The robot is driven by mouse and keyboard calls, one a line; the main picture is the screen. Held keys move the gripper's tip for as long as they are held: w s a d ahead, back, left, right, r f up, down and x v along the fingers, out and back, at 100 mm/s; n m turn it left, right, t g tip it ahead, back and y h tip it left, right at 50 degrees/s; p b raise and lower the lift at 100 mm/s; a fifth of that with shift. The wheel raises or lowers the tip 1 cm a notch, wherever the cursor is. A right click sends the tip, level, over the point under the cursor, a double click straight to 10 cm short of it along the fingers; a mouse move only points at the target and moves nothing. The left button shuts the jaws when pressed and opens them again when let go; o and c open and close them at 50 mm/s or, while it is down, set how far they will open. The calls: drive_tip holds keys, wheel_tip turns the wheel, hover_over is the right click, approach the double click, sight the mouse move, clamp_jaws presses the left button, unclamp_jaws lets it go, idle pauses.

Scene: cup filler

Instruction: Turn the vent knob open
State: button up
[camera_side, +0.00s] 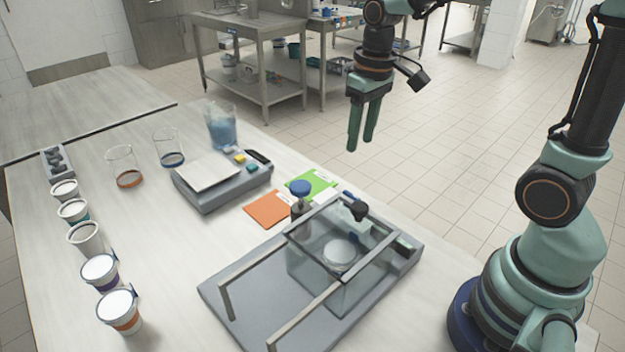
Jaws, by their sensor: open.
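A round blue knob (300,187) sits on a short metal post at the back left corner of a clear box (335,262) on a grey base. A dark fitting with a small blue part (355,207) is at the back of the same box. I cannot tell for certain which of the two is the vent knob. My gripper (361,144) is open and empty, pointing down. It appears high above and behind the box in the picture, apart from both fittings.
A grey scale (222,188), orange card (270,209) and green card (312,184) lie nearby. Several cups (86,237) line the left side. Two clear cups and a jug of blue liquid (220,127) stand behind.

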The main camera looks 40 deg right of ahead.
sight(352, 194)
drive_tip(key=shift+g, duration=0.6)
drive_tip(key=f, duration=0.5)
drive_tip(key=w+f, duration=0.1)
drive_tip(key=f, duration=0.8)
drive_tip(key=shift+w+d+f, duration=0.25)
drive_tip(key=shift+d+f, duration=0.1)
clamp_jaws()
